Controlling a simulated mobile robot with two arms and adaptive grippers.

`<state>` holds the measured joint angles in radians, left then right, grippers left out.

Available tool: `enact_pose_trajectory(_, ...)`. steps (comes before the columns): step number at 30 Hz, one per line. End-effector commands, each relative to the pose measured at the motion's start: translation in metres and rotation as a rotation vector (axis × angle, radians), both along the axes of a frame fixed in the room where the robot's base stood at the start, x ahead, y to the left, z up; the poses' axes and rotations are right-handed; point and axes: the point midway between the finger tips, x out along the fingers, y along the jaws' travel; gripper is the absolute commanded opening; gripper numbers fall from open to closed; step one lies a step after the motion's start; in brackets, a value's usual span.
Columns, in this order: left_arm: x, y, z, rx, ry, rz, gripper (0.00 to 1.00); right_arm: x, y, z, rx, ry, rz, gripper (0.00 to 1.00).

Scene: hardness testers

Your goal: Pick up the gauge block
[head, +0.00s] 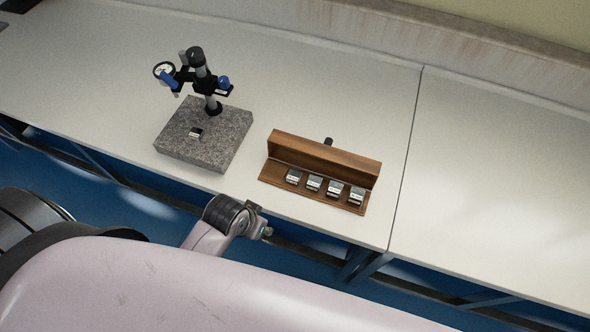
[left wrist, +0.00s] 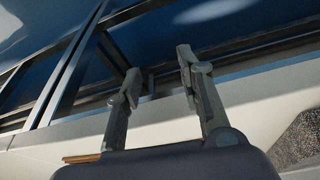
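Several small metallic gauge blocks (head: 314,183) stand in a row in an open wooden case (head: 283,187) on the white table. Another small dark-and-silver block (head: 195,132) lies on the granite base (head: 228,146) of a gauge stand. My left gripper (left wrist: 159,70) is open, its two fingers apart with nothing between them, beyond the table's front edge. In the head view my left wrist is near that edge, below the granite base and case; the fingers are mostly hidden there. A sliver of the wooden case shows in the left wrist view (left wrist: 82,158). My right gripper is not in view.
The stand's black-and-silver column (head: 208,85) carries a dial gauge (head: 164,71) and rises above the granite base. The table is clear to the right of the case and along the back.

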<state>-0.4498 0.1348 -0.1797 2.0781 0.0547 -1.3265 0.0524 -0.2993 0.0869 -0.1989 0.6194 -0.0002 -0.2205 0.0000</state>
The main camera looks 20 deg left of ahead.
Motion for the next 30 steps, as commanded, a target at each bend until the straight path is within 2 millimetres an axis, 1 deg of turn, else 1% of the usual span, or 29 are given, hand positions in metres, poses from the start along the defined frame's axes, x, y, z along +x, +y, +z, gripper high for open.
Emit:
enact_pose_trajectory(1, 0.001, -0.001, 0.020, -0.002, -0.010, -0.001, 0.35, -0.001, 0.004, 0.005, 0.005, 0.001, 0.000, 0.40)
enact_pose_trajectory(8, -0.002, -0.006, 0.088, -0.020, -0.036, -0.008, 0.35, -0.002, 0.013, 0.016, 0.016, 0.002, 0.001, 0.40)
enact_pose_trajectory(10, -0.001, -0.012, 0.114, -0.040, -0.048, -0.018, 0.35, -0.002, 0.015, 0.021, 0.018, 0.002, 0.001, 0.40)
enact_pose_trajectory(11, 0.004, -0.019, 0.126, -0.058, -0.056, -0.028, 0.35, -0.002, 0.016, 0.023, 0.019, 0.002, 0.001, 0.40)
enact_pose_trajectory(12, 0.009, -0.027, 0.130, -0.079, -0.054, -0.036, 0.35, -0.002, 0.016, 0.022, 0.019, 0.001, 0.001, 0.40)
enact_pose_trajectory(15, 0.021, -0.045, 0.136, -0.120, -0.046, -0.056, 0.35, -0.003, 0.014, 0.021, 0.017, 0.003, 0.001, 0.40)
enact_pose_trajectory(24, 0.061, -0.091, 0.154, -0.203, 0.003, -0.116, 0.35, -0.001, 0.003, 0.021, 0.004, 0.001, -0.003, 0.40)
enact_pose_trajectory(27, 0.076, -0.102, 0.163, -0.203, 0.042, -0.132, 0.35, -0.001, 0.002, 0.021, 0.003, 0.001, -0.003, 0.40)
enact_pose_trajectory(30, 0.093, -0.106, 0.175, -0.174, 0.098, -0.131, 0.35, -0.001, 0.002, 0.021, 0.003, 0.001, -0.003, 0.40)
